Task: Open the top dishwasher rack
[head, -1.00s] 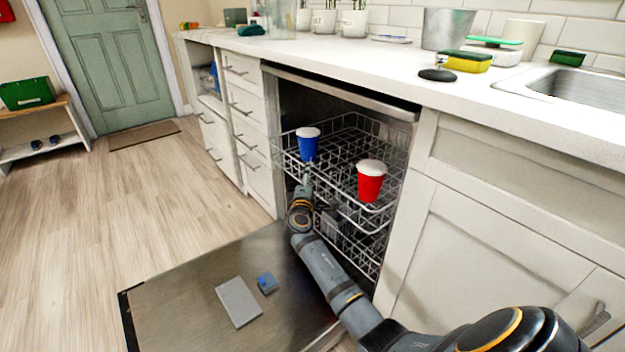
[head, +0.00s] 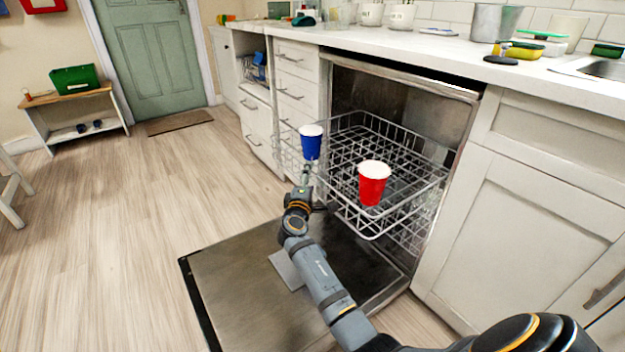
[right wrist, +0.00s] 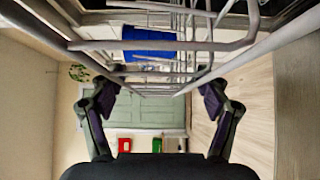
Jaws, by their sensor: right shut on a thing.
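The top dishwasher rack (head: 385,226), a wire basket, stands well out of the dishwasher over the lowered door (head: 235,285). A blue cup (head: 311,146) stands at its left front and a red cup (head: 373,186) near its right front. My right gripper (head: 306,176) is at the rack's left front, below the blue cup, and is shut on the rack's wire. In the right wrist view, my right gripper's fingers (right wrist: 160,92) stand either side of rack wires, with the blue cup (right wrist: 149,43) beyond. The exact contact is hard to see. My left gripper is not in view.
A grey slab (head: 284,270) lies on the lowered door, partly behind my right arm. White drawers (head: 298,85) are left of the dishwasher, a cabinet (head: 540,190) is right. The wooden floor (head: 130,230) at left is clear.

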